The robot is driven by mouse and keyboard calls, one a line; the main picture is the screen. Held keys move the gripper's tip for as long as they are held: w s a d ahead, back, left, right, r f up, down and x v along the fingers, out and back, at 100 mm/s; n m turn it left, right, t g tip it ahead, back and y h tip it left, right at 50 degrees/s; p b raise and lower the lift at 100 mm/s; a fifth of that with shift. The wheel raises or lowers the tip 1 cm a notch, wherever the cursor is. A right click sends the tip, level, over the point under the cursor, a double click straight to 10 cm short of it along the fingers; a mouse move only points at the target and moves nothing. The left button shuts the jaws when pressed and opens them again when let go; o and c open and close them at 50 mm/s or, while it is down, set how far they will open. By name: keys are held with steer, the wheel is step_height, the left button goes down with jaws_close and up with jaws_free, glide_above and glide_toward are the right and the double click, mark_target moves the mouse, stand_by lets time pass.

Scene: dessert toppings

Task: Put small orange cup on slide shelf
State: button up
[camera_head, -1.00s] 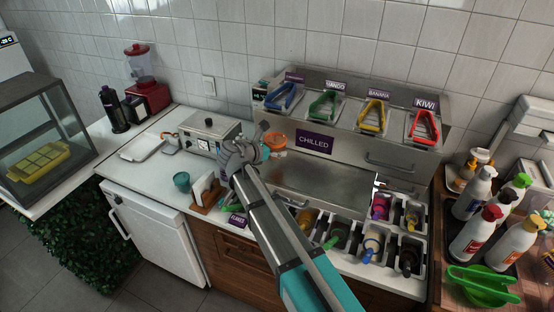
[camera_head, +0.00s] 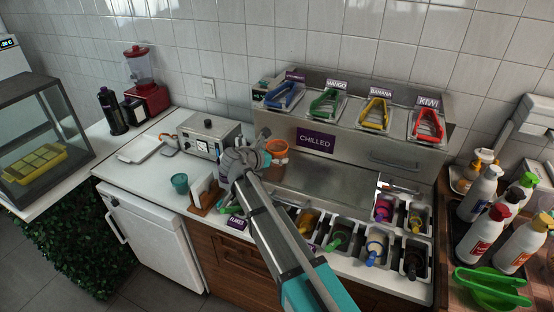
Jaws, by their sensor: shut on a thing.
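The small orange cup (camera_head: 276,147) is held at the end of my arm, in front of the left end of the steel chilled unit. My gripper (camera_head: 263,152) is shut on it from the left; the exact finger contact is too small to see. The cup appears above the counter, with its rim facing up. A flat steel surface (camera_head: 335,186) lies to the right of the cup, below the chilled unit's front; it looks like the slide shelf and its visible part is bare.
Several topping bins with scoops (camera_head: 376,243) sit in front of the steel surface. A grey machine (camera_head: 208,134), a teal cup (camera_head: 180,183) and a napkin holder (camera_head: 205,195) stand to the left. The CHILLED sign (camera_head: 316,140) is on the unit's front. Bottles (camera_head: 475,195) stand at right.

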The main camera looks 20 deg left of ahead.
steer(key=shift+f, duration=0.2)
steer(key=o, duration=0.6)
steer(key=shift+r, duration=0.1)
steer(key=shift+r, duration=0.15)
steer(key=shift+s+r, duration=0.1)
steer(key=p+v, duration=0.4)
steer(key=v, duration=0.7)
steer(key=shift+s+a+r+p, duration=0.2)
steer(key=shift+s+p, duration=0.1)
steer(key=shift+s, duration=0.05)
stand_by(0.5)
